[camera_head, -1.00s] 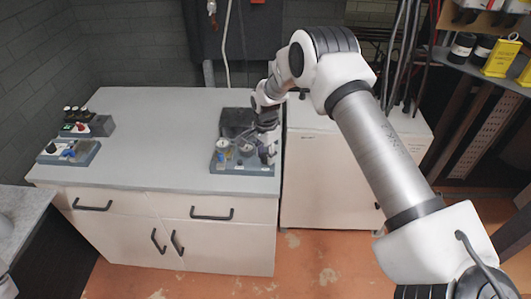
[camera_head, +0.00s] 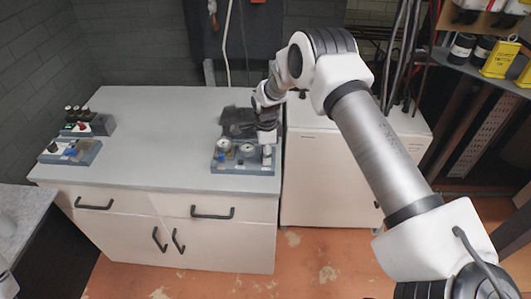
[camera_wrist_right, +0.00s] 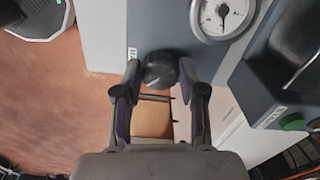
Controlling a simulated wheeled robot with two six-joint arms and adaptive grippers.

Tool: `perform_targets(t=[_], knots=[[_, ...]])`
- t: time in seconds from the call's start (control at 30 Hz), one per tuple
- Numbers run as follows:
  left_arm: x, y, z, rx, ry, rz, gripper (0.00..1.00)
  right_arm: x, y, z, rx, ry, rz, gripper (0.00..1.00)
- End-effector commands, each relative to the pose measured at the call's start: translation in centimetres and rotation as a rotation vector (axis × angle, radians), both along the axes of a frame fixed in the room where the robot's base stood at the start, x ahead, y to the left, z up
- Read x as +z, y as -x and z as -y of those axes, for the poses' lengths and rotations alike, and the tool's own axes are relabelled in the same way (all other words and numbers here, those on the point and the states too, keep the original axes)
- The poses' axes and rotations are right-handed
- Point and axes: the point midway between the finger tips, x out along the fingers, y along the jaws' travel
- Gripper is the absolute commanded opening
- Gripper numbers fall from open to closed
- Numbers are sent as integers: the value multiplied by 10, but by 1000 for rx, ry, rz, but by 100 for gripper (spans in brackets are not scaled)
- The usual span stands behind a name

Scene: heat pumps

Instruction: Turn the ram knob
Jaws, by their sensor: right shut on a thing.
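The ram knob (camera_wrist_right: 160,70) is a dark round knob beside a partly hidden label that starts with "RA" in the right wrist view. It sits on a blue-grey panel (camera_head: 240,170) at the front right of the worktop. My right gripper (camera_wrist_right: 158,90) has its two fingers on either side of the knob, shut on it. In the head view my right gripper (camera_head: 267,150) is over the right end of the panel and hides the knob. My left gripper is not in view.
Two round gauges (camera_head: 235,148) stand on the panel left of my gripper. Another control box (camera_head: 90,125) and a small panel (camera_head: 70,152) are at the worktop's left end. The middle of the worktop (camera_head: 155,125) is clear. A white cabinet (camera_head: 325,175) stands to the right.

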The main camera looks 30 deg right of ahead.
Motion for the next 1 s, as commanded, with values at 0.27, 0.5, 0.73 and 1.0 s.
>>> perform_targets(t=[0.27, 0.5, 0.73, 1.0], knots=[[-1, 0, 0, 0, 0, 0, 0, -5, 4, 0, -3, -1, -14, 6], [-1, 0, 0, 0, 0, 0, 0, -4, 4, 0, -2, -1, -10, 66], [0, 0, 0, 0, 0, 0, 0, -1, 2, 0, -1, 0, -5, 66], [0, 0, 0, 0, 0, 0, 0, 42, 1, 1, -2, -2, -2, 66]])
